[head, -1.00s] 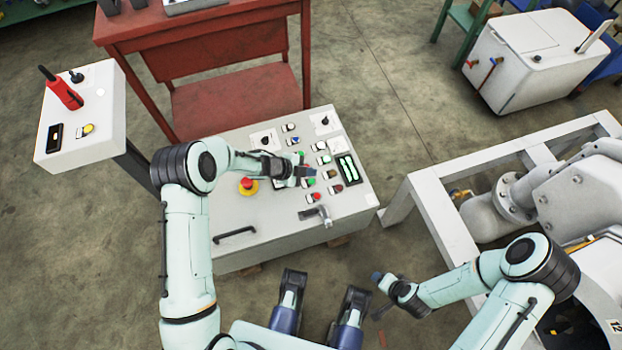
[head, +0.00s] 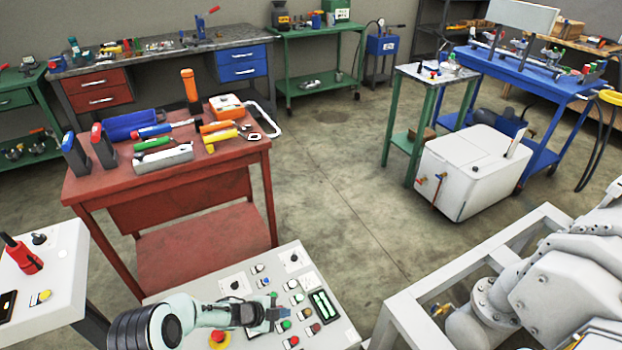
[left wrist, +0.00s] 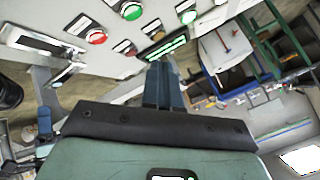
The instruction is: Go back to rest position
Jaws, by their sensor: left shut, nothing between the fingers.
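My left gripper (head: 270,314) is shut and empty over the grey control panel (head: 337,333), beside its buttons. I cannot tell whether its tip touches the panel. In the left wrist view its closed fingers (left wrist: 163,86) point toward the panel's lit green display (left wrist: 166,48). A green button (left wrist: 131,11) and a red button (left wrist: 96,36) show in that view to the left of the fingers. My right gripper is out of both current views.
A red table (head: 215,165) with tools stands behind the panel. A white pedestal (head: 45,270) is at the left, and a grey frame with a pump (head: 490,300) is at the right. A white box (head: 470,170) stands on the floor. Open floor lies between table and box.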

